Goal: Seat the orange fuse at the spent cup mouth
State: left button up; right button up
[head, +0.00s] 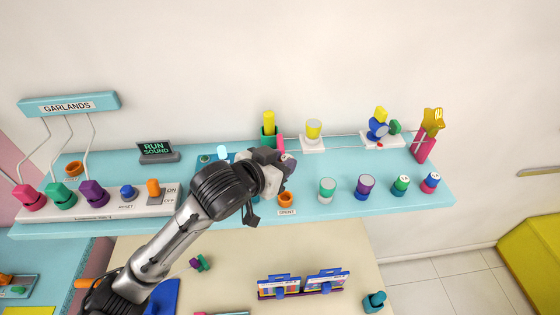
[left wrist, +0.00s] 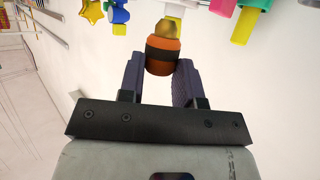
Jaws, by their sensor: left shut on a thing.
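My left gripper (head: 284,168) is above the turquoise shelf, slightly up and left of the orange spent cup (head: 286,200) in the picture. The cup stands behind a label reading SPENT; its mouth faces up and nothing is seen in it. In the left wrist view my left gripper (left wrist: 160,72) is shut on the orange fuse (left wrist: 163,57), which has a dark band and a brass-coloured end pointing away from the palm. The fuse is apart from the cup. In the head view my wrist hides the fuse. My right gripper is not in view.
On the turquoise shelf (head: 420,197), several coloured cylinders stand right of the cup, among them a white-and-green one (head: 327,189). A green holder with a yellow cylinder (head: 269,123) stands behind my wrist. A switch strip (head: 105,202) lies at the left. Another orange cup (head: 74,168) stands behind it.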

pick_arm(q)
jog(key=shift+f+b, duration=0.65)
jog(key=shift+f, duration=3.25)
jog(key=shift+p, duration=0.5)
jog(key=shift+f, duration=0.15)
jog(key=shift+f, duration=1.2)
jog(key=o, duration=1)
